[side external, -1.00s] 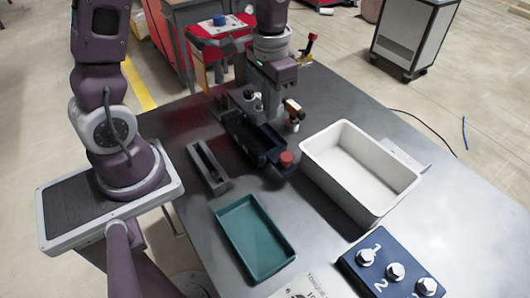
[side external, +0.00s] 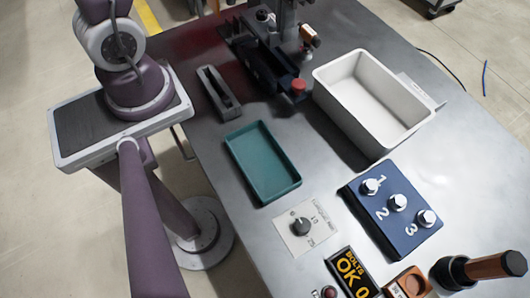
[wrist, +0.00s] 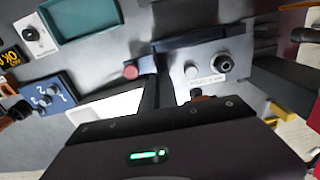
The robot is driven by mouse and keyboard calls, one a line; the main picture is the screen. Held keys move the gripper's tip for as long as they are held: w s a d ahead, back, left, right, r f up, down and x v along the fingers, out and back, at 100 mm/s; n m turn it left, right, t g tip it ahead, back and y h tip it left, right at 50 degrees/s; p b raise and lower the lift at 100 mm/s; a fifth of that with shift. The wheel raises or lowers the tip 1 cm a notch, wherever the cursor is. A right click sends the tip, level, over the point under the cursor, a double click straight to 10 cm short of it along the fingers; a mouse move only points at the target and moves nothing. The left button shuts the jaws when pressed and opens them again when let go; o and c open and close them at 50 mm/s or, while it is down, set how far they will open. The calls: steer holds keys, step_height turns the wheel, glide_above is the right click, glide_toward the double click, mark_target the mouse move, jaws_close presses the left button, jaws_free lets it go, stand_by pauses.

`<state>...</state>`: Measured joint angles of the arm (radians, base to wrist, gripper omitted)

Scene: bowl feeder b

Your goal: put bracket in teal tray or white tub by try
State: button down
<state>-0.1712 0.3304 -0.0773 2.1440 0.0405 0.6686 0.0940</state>
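The teal tray (side external: 284,192) lies empty on the table in the side external view; part of it shows at the top left of the wrist view (wrist: 68,38). The white tub (side external: 330,100) stands to its upper right, and the inside that shows is empty; part of it shows in the wrist view (wrist: 105,105). My gripper (wrist: 150,118) is a dark shape along the bottom of the wrist view, with its fingertips unclear. In the side external view it is mostly cut off at the top edge, by the dark feeder. I cannot make out a bracket.
A red button (side external: 298,85) sits at the feeder's near end. A grey slotted block (side external: 219,92) stands left of the feeder. A blue box with several knobs (side external: 395,210), a dial plate (side external: 303,228) and a display (side external: 352,272) occupy the near table.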

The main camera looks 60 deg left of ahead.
steer(key=s+d+f, duration=0.2)
steer(key=d, duration=0.5)
steer(key=s+d+f, duration=0.2)
steer(key=d, duration=0.4)
glide_above(279, 189)
step_height(279, 189, down, 3)
steer(key=shift+f, duration=0.1)
steer(key=shift+f, duration=2.5)
steer(key=shift+f, duration=0.7)
steer(key=c, duration=1.6)
jaws_free()
steer(key=shift+o, duration=0.2)
